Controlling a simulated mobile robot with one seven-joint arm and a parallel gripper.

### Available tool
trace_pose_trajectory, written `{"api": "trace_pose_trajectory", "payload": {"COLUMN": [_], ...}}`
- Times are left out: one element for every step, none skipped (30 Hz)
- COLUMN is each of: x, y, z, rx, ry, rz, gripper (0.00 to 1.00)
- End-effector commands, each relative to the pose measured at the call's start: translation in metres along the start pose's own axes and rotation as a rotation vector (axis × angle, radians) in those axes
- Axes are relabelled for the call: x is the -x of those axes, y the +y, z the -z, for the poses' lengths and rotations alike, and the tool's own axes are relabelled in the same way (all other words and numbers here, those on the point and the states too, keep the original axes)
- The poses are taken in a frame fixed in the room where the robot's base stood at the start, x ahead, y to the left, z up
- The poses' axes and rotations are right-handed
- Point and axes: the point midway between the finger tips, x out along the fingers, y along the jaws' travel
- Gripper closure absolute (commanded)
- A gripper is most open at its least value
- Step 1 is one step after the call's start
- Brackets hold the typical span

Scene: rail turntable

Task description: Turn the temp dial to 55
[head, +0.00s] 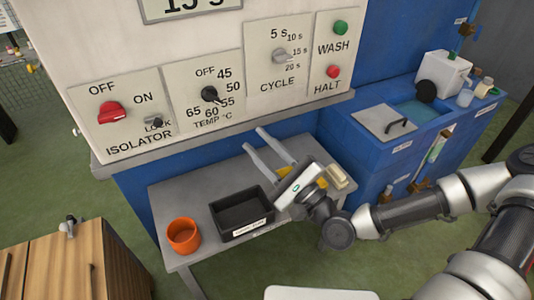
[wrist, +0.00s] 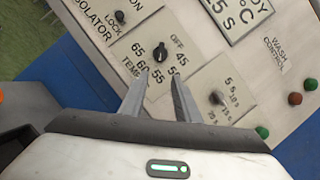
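The temp dial (head: 210,94) is a black knob on a pale plate of the upright panel, ringed by OFF, 45, 50, 55, 60 and 65. It also shows in the wrist view (wrist: 160,50), beyond the fingertips. Which mark its pointer faces is too small to tell for sure. My gripper (head: 254,138) is open and empty, below and to the right of the dial in the head view. In the wrist view my gripper (wrist: 159,78) has its two fingers apart, with the 55 label showing between them. It does not touch the dial.
The red isolator knob (head: 109,112) is left of the dial and the grey cycle knob (head: 281,56) right. Wash (head: 340,28) and halt (head: 333,71) buttons are farther right. A panel ledge (head: 225,121) juts out below. An orange cup (head: 183,236) and black tray (head: 240,213) stand on the bench.

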Motion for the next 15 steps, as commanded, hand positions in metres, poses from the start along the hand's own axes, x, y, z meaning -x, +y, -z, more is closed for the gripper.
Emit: {"api": "trace_pose_trajectory", "payload": {"x": [0.008,0.012,0.016,0.018,0.02,0.022,0.023,0.024,0.024,0.025,0.025,0.025,0.024,0.024,0.024], "y": [0.0,0.0,0.0,0.0,0.0,0.0,0.0,0.0,0.0,0.0,0.0,0.0,0.0,0.0,0.0], "z": [0.001,0.001,0.001,0.001,0.001,0.0,0.0,0.0,0.0,0.0,0.0,0.0,0.0,0.0,0.0], "rx": [0.0,0.0,0.0,0.0,0.0,0.0,-0.001,-0.001,-0.001,-0.001,-0.001,-0.001,-0.001,-0.001,0.0], "ry": [0.003,0.002,0.002,0.002,0.001,0.0,0.0,0.0,-0.001,-0.001,-0.001,-0.001,-0.001,-0.001,-0.001], "rz": [0.001,0.0,0.0,0.0,0.0,0.0,0.0,-0.001,-0.001,-0.001,-0.001,-0.001,-0.001,-0.001,-0.001], "gripper": [0.71,0.71,0.71,0.71,0.71,0.71,0.71,0.71,0.71,0.71,0.71,0.71,0.71,0.71,0.71]}}
